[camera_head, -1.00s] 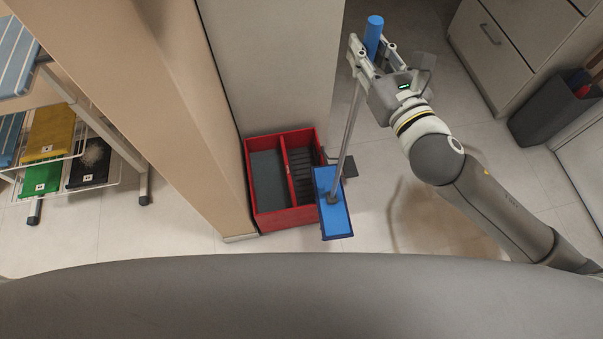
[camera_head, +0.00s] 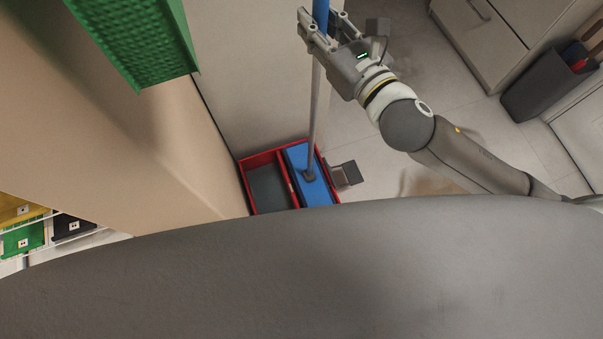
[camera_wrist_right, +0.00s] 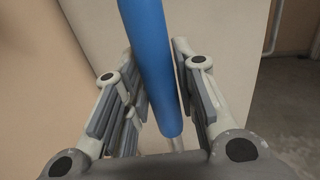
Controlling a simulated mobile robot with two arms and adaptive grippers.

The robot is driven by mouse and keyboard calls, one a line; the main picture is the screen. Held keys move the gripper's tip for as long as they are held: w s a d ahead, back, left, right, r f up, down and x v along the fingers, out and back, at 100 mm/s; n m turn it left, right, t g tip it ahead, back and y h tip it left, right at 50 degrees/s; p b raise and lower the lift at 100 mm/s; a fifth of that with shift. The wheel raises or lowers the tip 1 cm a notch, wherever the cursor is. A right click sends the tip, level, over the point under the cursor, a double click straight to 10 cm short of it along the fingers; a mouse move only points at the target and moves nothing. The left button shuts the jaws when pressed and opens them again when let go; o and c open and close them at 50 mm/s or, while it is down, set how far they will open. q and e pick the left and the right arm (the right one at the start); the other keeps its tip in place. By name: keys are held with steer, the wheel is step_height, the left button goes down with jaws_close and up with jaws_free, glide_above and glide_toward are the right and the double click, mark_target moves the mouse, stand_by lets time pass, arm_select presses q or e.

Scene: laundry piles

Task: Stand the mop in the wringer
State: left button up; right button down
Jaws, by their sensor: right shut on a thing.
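The mop has a blue grip (camera_head: 321,12), a thin grey pole (camera_head: 314,110) and a flat blue head (camera_head: 318,192). My right gripper (camera_head: 318,24) is shut on the mop's handle near its top. In the right wrist view the blue grip (camera_wrist_right: 155,70) runs between the two fingers. The red wringer bucket (camera_head: 262,157) stands on the floor by the wall. The mop head lines up over its right compartment and hides that compartment's inside; I cannot tell how deep it sits. The left compartment (camera_head: 267,187) looks empty. My left gripper is out of view.
A green perforated panel (camera_head: 135,35) is at the upper left, near the beige wall edge (camera_head: 130,125). A shelf with coloured packs (camera_head: 22,238) is at the lower left. A dark bin (camera_head: 540,85) and drawers (camera_head: 478,35) are at the right.

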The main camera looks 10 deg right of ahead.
mark_target(318, 95)
steer(key=shift+f, duration=0.1)
step_height(318, 95, down, 17)
steer(key=b, duration=0.5)
steer(key=shift+f+b, duration=0.2)
steer(key=shift+b, duration=0.1)
steer(key=shift+f, duration=0.1)
steer(key=c, duration=1.2)
jaws_free()
steer(key=shift+f, duration=0.1)
steer(key=shift+o, duration=0.2)
